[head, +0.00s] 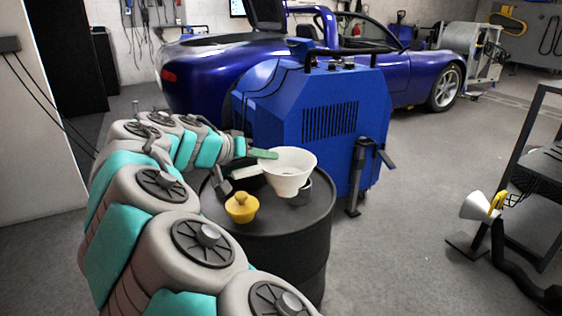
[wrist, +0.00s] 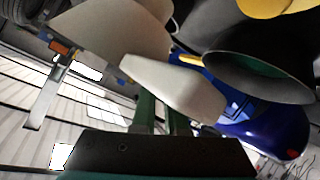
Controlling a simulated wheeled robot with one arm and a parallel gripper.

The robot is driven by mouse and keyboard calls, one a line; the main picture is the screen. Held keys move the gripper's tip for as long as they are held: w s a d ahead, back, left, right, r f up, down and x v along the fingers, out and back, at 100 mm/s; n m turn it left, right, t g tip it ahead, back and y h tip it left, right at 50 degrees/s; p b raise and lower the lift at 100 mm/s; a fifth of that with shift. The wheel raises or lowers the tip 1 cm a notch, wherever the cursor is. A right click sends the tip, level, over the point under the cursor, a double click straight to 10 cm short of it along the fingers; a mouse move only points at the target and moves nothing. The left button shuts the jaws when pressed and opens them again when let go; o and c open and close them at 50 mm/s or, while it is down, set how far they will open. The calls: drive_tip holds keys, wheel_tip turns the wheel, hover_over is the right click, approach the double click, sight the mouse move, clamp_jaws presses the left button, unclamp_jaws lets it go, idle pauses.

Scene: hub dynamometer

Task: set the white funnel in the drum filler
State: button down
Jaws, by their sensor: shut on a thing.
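The white funnel (head: 290,165) is upright, wide mouth up, over the top of the black drum (head: 270,228) in the head view. My gripper (head: 264,155) is at its left, green fingers shut on the funnel's flat handle. In the wrist view the handle (wrist: 175,85) sits at the green fingers (wrist: 160,112), with the pale funnel cone (wrist: 110,30) beyond. A grey round filler neck (head: 304,191) shows partly behind the funnel's lower end. The funnel hides much of it, so I cannot tell whether the spout is inside it or beside it.
A yellow plug-like piece (head: 241,208) stands on the drum top, left of the funnel. A big blue machine (head: 318,115) stands close behind the drum, with a blue car (head: 215,65) beyond. A dark stand (head: 540,165) is at the right.

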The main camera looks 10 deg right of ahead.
drive_tip(key=w+d+f, duration=0.1)
drive_tip(key=w, duration=0.1)
drive_tip(key=w+d+f, duration=0.3)
drive_tip(key=shift+w+f, duration=0.1)
drive_tip(key=shift+w, duration=0.2)
drive_tip(key=shift+f, duration=0.3)
drive_tip(key=c, duration=1)
unclamp_jaws()
drive_tip(key=shift+o, duration=0.2)
drive_tip(key=shift+r, duration=0.1)
